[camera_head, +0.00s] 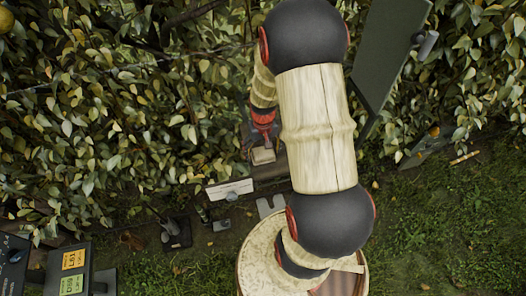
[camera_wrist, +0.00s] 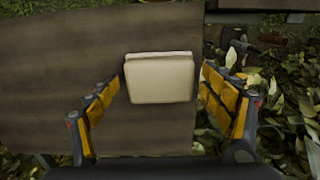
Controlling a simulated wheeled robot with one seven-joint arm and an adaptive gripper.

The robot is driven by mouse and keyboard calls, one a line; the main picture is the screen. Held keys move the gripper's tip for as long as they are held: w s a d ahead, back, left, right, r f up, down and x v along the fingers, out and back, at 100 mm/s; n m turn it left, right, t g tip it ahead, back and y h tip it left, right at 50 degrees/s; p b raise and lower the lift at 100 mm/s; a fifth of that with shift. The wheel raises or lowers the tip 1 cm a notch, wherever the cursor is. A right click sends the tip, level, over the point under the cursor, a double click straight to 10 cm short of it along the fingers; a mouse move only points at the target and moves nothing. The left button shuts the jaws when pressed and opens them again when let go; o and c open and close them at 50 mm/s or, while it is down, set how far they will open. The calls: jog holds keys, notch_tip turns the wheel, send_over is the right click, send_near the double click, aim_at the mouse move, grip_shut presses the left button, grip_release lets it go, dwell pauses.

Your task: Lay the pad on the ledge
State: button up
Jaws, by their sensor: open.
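The pad (camera_wrist: 160,79) is a small cream block with rounded edges. In the wrist view it lies on the brown plank-like ledge (camera_wrist: 60,60), near the ledge's right edge. My gripper (camera_wrist: 162,84) is open, with one yellow-padded finger on each side of the pad and narrow gaps between. In the head view the pad (camera_head: 263,156) shows as a pale block just below my gripper (camera_head: 262,143). The ledge there is mostly hidden by my arm and leaves.
Dense leafy branches (camera_head: 90,120) fill the back and left. A white-faced box (camera_head: 231,188) stands left of the ledge. A dark panel (camera_head: 390,55) is at upper right. Signs with labels (camera_head: 72,270) stand at lower left. Open grass (camera_head: 450,230) lies at right.

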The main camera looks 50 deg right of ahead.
aim_at(263, 151)
notch_tip(263, 151, up, 11)
jog(key=a+r+n+t, duration=0.3)
jog(key=a+r, duration=0.9)
jog(key=r, duration=0.2)
jog(key=s+a+r+n+t, duration=0.2)
jog(key=s+a+r+n, duration=0.1)
jog(key=s+a+r, duration=0.4)
jog(key=a+r, duration=0.1)
jog(key=a, duration=0.2)
jog(key=shift+s+a+t, duration=0.3)
jog(key=shift+a, duration=0.05)
notch_tip(263, 151, down, 20)
jog(key=b, duration=2)
jog(key=shift+b, duration=0.4)
jog(key=shift+f, duration=0.1)
